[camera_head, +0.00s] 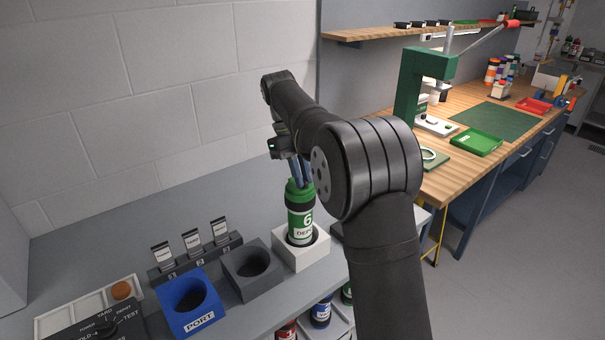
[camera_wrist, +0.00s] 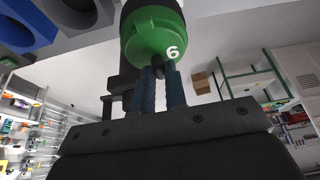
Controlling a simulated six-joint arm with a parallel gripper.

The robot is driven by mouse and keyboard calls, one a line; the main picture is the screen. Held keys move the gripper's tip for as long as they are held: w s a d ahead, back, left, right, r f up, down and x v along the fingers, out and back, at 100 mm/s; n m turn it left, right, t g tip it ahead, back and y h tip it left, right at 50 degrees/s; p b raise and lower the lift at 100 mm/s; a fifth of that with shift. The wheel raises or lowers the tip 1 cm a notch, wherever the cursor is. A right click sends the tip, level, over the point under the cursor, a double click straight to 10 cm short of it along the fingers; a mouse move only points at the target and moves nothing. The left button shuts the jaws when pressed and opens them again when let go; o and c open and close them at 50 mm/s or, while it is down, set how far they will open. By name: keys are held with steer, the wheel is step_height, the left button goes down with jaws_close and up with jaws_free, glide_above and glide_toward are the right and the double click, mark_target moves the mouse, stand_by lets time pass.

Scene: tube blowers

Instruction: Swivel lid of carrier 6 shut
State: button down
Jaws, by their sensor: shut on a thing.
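Carrier 6 (camera_head: 301,222) stands upright in a white square holder (camera_head: 318,252) on the grey bench. It has a white and green label with a 6, dark bands and a green lid (camera_head: 298,192) on top. In the wrist view the green lid (camera_wrist: 150,32) shows close up with a white 6. My gripper (camera_head: 303,184) comes down from above with blue fingers at the lid. In the wrist view the fingers (camera_wrist: 161,72) are close together and shut on the lid's top part; the gripped spot is mostly hidden. I cannot tell whether the lid is fully swivelled.
Left of the white holder are an empty dark grey holder (camera_head: 252,272) and a blue PORT holder (camera_head: 190,303). Several small labelled cards stand in a dark rack (camera_head: 195,257) behind them. A dial panel (camera_head: 98,328) is front left. More carriers sit below the bench edge (camera_head: 321,312).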

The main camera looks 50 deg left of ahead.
stand_by(0.3)
steer(key=c, duration=1.4)
jaws_free()
steer(key=shift+c, duration=0.2)
